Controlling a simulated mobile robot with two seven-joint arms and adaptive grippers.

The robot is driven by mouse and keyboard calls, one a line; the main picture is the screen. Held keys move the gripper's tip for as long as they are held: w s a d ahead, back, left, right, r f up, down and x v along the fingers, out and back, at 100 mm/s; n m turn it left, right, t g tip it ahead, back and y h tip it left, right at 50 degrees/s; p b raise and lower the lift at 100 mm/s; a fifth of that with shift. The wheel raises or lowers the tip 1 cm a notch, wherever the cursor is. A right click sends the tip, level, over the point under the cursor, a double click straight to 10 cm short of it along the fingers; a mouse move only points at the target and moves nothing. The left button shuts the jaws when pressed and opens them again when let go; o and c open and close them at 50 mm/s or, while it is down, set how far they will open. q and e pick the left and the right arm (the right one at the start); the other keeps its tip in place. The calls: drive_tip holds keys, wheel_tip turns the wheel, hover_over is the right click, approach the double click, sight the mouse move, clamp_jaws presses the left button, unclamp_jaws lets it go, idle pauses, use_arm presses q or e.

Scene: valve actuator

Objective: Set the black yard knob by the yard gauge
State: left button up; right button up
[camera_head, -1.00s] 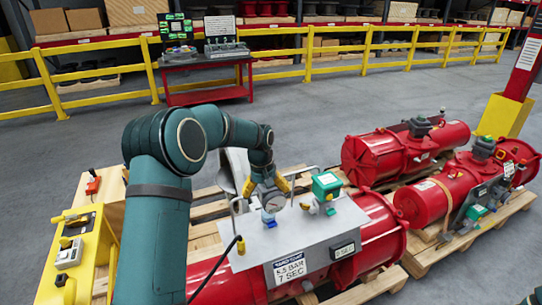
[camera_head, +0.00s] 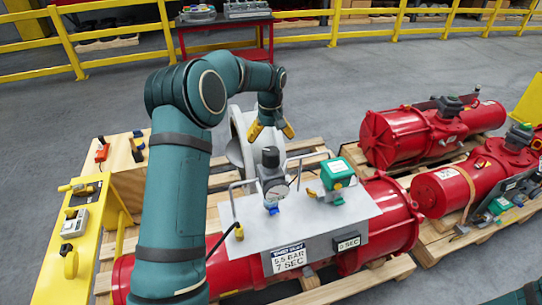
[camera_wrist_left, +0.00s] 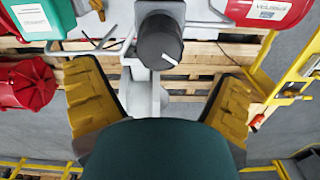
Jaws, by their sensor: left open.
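The black knob (camera_head: 270,157) stands on top of the regulator above the round yard gauge (camera_head: 276,188), on the grey plate (camera_head: 330,222) over the red cylinder. In the left wrist view the knob (camera_wrist_left: 160,41) is close up, with a white mark line on its face. My left gripper (camera_head: 271,130) is open above and behind the knob, apart from it. Its yellow fingers (camera_wrist_left: 160,85) are spread wide in the left wrist view, with nothing between them. A sign (camera_head: 289,258) on the plate's front reads 5.5 BAR, 7 SEC. My right gripper is not in view.
A green-topped box (camera_head: 336,173) and a metal handle stand on the plate right of the gauge. A small display (camera_head: 348,243) reads 0 SEC. More red cylinders (camera_head: 432,133) lie on pallets at right. A yellow panel (camera_head: 88,225) is at left.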

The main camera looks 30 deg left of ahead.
sight(271, 149)
use_arm(q)
wheel_tip(271, 149, down, 7)
drive_tip(key=shift+f, duration=0.1)
drive_tip(key=shift+c, duration=0.2)
drive_tip(key=shift+w, duration=0.1)
drive_tip(key=c, duration=1.1)
